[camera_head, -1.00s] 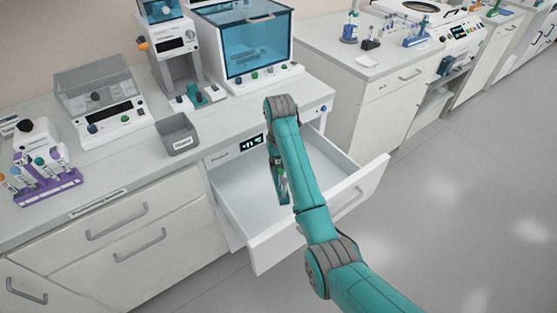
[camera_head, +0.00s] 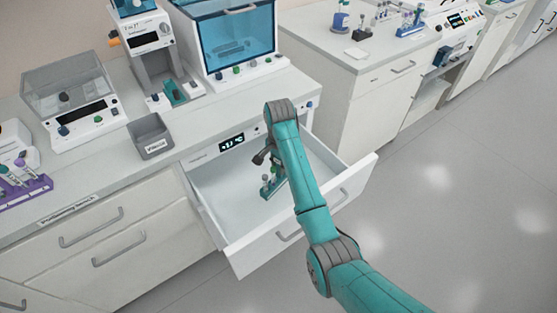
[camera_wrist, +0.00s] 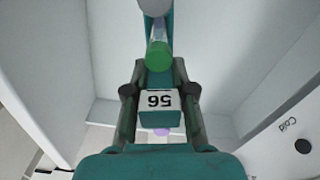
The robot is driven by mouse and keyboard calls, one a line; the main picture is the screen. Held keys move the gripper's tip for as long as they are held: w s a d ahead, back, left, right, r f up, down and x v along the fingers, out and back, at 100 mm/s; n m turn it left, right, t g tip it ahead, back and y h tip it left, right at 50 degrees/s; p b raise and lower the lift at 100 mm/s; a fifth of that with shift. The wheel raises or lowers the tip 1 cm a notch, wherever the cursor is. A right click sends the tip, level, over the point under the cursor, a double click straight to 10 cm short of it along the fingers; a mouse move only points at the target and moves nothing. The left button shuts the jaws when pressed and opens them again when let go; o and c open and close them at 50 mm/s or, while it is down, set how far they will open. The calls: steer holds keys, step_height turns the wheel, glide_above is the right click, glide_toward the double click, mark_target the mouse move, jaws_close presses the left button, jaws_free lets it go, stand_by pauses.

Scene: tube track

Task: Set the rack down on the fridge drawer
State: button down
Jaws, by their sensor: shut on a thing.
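The fridge drawer (camera_head: 225,205) is pulled open below the bench, white inside, with a temperature display behind it. My gripper (camera_wrist: 160,112) reaches down into the drawer and is shut on the small teal rack (camera_wrist: 157,119), whose white label reads 56. The rack holds a tube with a green cap (camera_wrist: 158,57) and one with a purple cap (camera_wrist: 162,132). In the head view the rack (camera_head: 268,190) shows low inside the drawer, left of my arm. I cannot tell whether its base touches the drawer floor.
A grey bin (camera_head: 151,137) stands on the bench edge behind the drawer. A purple tube rack (camera_head: 22,190) is at the far left. A blue-windowed cabinet (camera_head: 235,45) stands behind. The drawer floor around the rack looks clear.

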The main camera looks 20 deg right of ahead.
mark_target(279, 178)
steer(key=m, duration=0.1)
steer(key=f+m, duration=0.1)
steer(key=m, duration=0.1)
steer(key=shift+s+f, duration=0.2)
steer(key=shift+f, duration=3.25)
steer(key=c, duration=0.9)
jaws_free()
steer(key=shift+r, duration=3.75)
steer(key=shift+a, duration=0.1)
